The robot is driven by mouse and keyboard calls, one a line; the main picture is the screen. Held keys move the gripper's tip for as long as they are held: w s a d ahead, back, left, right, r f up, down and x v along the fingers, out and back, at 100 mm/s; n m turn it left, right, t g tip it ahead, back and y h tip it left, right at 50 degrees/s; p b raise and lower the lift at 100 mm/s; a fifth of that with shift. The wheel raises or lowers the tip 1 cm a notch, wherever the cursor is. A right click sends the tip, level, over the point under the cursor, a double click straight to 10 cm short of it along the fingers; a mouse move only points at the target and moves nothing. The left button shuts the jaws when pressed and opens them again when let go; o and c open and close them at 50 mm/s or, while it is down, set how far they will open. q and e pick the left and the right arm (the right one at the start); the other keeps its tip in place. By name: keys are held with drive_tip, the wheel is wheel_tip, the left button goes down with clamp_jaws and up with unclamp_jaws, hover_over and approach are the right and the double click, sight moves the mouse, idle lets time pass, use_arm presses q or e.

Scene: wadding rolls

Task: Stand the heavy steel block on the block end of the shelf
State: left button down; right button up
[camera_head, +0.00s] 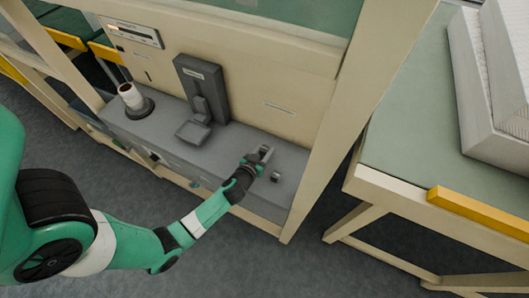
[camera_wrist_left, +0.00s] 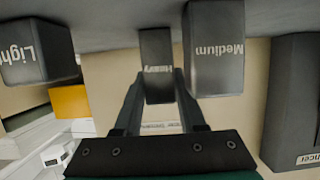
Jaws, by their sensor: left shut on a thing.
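The heavy steel block (camera_wrist_left: 157,62), a dark grey block labelled "Heavy", is in the middle of the left wrist view, where the scene looks upside down. My left gripper (camera_wrist_left: 158,88) is shut on it, one finger on each side. The block is upright at the grey shelf surface (camera_wrist_left: 105,32); I cannot tell whether it touches. In the head view my left gripper (camera_head: 260,157) is over the right part of the grey shelf (camera_head: 230,150); the held block is hard to make out there. My right gripper is not in view.
The "Medium" block (camera_wrist_left: 214,55) stands close beside the held block, and the "Light" block (camera_wrist_left: 36,52) stands farther off on the other side. A dark grey stand (camera_head: 203,90) and a white roll (camera_head: 131,95) on a dark base are farther left on the shelf.

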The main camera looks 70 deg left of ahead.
use_arm(q)
drive_tip(key=shift+w+r, duration=0.1)
drive_tip(key=shift+r, duration=0.1)
drive_tip(key=c, duration=0.9)
unclamp_jaws()
drive_tip(key=shift+f, duration=0.3)
drive_tip(key=o, duration=0.4)
drive_tip(key=shift+r, duration=0.1)
drive_tip(key=shift+r, duration=0.2)
drive_tip(key=v, duration=1.1)
drive_tip(key=shift+d, duration=0.1)
drive_tip(key=shift+s+d+r, duration=0.15)
drive_tip(key=shift+s+d, duration=0.05)
drive_tip(key=shift+s, duration=0.2)
